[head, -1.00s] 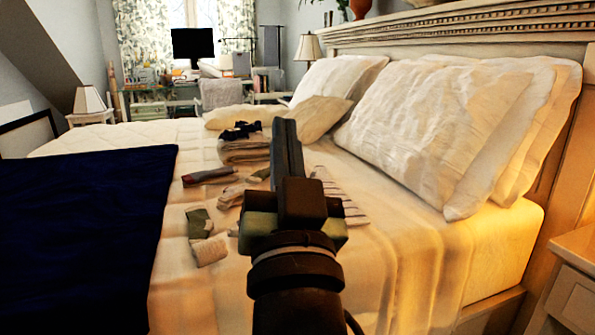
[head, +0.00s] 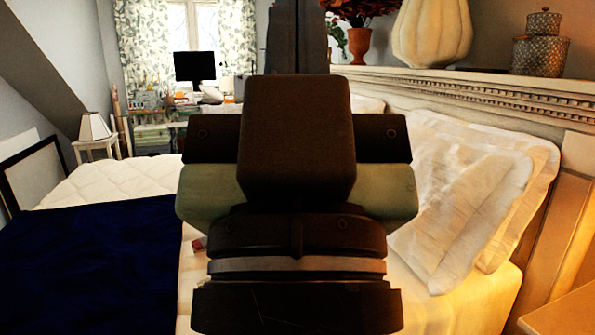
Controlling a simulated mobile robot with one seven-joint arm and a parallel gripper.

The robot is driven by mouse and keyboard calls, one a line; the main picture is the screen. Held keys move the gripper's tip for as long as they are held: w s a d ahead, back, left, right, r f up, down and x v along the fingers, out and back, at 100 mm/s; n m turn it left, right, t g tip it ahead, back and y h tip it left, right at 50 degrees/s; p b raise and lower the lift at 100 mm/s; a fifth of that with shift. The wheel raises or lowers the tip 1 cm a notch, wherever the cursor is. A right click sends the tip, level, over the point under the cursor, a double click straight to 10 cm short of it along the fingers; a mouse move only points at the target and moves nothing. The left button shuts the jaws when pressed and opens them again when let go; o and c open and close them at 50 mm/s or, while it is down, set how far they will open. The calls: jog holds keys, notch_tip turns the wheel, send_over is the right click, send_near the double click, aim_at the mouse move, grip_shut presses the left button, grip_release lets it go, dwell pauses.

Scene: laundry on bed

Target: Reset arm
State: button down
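My gripper (head: 297,30) fills the middle of the head view, close to the camera and pointing up and away. Its dark fingers reach the top edge, and their tips are cut off or hidden, so I cannot tell whether it is open or shut. No held object shows. It stands in front of the bed and hides most of the bed's middle, including nearly all the laundry. A small reddish bit of a laundry item (head: 199,243) shows at its left edge.
A dark blue blanket (head: 90,262) covers the bed's left part. White pillows (head: 465,195) lean against the carved headboard (head: 480,95) at right. A pumpkin-like vase (head: 436,35) and patterned boxes (head: 540,55) stand on its shelf. A lamp (head: 93,126) and a monitor (head: 194,66) are farther back.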

notch_tip(320, 180, up, 15)
jog(key=p, duration=1.2)
